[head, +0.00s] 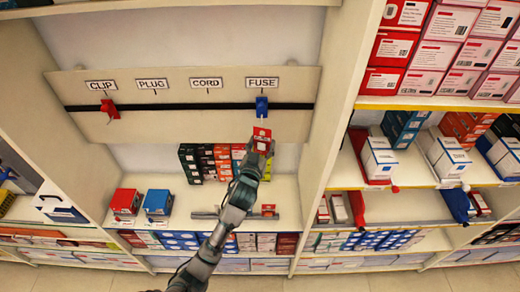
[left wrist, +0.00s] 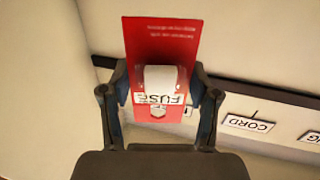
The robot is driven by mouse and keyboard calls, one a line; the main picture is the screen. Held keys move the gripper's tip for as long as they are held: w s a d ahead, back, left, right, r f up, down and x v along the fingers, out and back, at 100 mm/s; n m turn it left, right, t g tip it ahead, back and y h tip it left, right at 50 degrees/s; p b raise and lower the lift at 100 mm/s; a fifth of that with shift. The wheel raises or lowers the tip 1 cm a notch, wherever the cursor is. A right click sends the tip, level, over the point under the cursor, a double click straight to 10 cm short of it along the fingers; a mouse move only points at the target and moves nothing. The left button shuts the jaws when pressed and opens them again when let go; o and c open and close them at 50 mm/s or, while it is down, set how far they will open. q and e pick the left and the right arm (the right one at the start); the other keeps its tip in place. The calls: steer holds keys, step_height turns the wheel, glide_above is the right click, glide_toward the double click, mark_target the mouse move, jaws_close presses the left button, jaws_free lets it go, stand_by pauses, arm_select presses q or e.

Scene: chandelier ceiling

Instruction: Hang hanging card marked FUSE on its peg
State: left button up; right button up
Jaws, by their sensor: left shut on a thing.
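My left gripper (head: 262,146) is shut on the red hanging card (head: 262,135) in the head view. The card is held up in front of the board's lower edge, below the FUSE label (head: 262,83). In the left wrist view, the red card (left wrist: 160,50) stands between the two fingers (left wrist: 160,100), with a white FUSE marking that reads upside down. A blue piece (head: 262,106) sits at the place under the FUSE label, just above the card. The FUSE peg itself is too small to make out clearly. My right gripper is not in view.
The pale board (head: 180,125) has a dark rail and labels CLIP, PLUG, CORD and FUSE. A red piece (head: 110,108) hangs under CLIP. An upright shelf panel (head: 335,110) stands right of FUSE. Red box (head: 126,202) and blue box (head: 158,202) stand on the shelf below.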

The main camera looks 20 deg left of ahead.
arm_select(q)
steer(key=shift+w+b, duration=0.35)
steer(key=shift+w, duration=0.5)
steer(key=w, duration=0.1)
steer(key=w+a+b, duration=0.1)
steer(key=w, duration=0.1)
steer(key=w+a+f+b, duration=0.1)
steer(key=w, duration=0.1)
steer(key=shift+w, duration=0.15)
steer(key=shift+w+f, duration=0.1)
steer(key=shift+w, duration=0.05)
steer(key=shift+a+f, duration=0.1)
steer(key=shift+a, duration=0.05)
steer(key=o, duration=1.1)
steer(key=shift+c, duration=0.2)
